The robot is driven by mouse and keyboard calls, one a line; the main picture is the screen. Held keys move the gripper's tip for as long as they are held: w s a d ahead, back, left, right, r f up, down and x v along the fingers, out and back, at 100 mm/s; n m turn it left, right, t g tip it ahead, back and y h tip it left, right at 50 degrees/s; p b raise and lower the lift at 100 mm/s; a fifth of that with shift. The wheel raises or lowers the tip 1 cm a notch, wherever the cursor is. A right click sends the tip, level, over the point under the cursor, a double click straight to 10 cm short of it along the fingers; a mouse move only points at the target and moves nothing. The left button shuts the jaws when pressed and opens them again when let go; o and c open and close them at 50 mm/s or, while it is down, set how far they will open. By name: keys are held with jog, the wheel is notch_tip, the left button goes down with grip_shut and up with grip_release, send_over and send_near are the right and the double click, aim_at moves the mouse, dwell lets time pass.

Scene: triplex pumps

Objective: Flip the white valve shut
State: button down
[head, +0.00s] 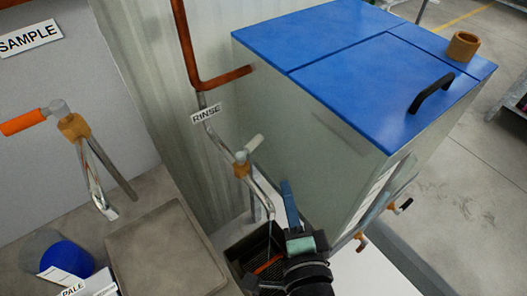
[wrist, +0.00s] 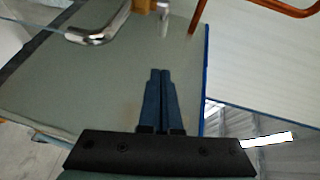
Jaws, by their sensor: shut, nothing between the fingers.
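The white valve handle (head: 254,143) sits on a brass valve body (head: 241,165) in the rinse pipe, below the RINSE label. The handle points up and to the right, at an angle to the pipe. A thin stream, apparently water, falls from the metal spout (head: 270,208). My gripper (head: 287,184) is below and right of the handle, apart from it, beside the tank. Its blue fingers are together and empty in the wrist view (wrist: 161,72). There, the curved spout (wrist: 105,28) shows at the upper left, and a pale piece, possibly the handle, is cut off at the top edge.
A blue-lidded tank (head: 345,75) stands close on the right. A dark basin (head: 240,250) lies under the spout. At left are a sample tap with an orange handle (head: 23,122), a grey tray (head: 160,255) and a blue-lidded container (head: 68,258).

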send_near(263, 138)
jog(key=w+d, duration=0.2)
jog(key=w+a+p, duration=0.1)
jog(key=w+a, duration=0.1)
jog(key=shift+w+a+f+p, duration=0.2)
jog(key=shift+a+f+p, duration=0.05)
jog(key=shift+f+p, duration=0.15)
jog(key=shift+w+a+f, duration=0.2)
jog(key=shift+w+a, duration=0.05)
jog(key=shift+a, duration=0.15)
